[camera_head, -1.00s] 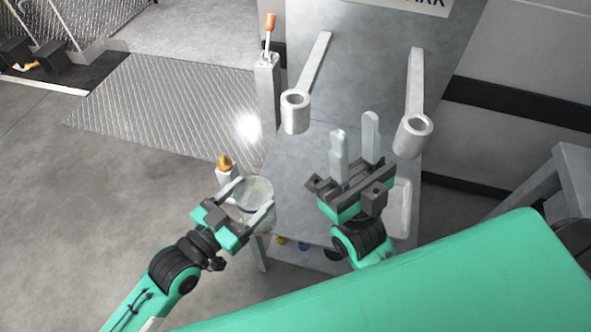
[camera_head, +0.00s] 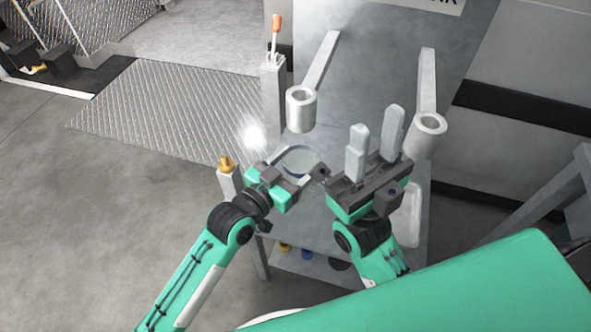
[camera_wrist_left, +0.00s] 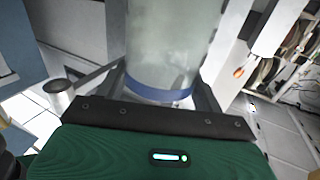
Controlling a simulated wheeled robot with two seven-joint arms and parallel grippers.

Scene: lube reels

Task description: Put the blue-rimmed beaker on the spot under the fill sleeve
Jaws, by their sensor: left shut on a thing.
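A clear beaker (camera_head: 300,161) with a blue band is held in my left gripper (camera_head: 297,167), whose jaws are shut on it. In the left wrist view the beaker (camera_wrist_left: 172,45) stands large between the fingers, its blue band (camera_wrist_left: 158,93) low on it. In the head view the beaker is over the grey bench, just in front of and below the left pale sleeve (camera_head: 301,108). A second sleeve (camera_head: 426,135) is at the right. I cannot tell whether the beaker touches the bench. The spot beneath the left sleeve is not clearly visible. My right gripper (camera_head: 376,122) has its fingers apart and empty, between the sleeves.
A post with an orange-handled lever (camera_head: 276,35) stands left of the left sleeve. A short post with a brass knob (camera_head: 226,162) is at the bench's left edge. A pale tray-like object (camera_head: 412,215) lies at the right, partly behind my right arm. Small coloured items sit on the lower shelf.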

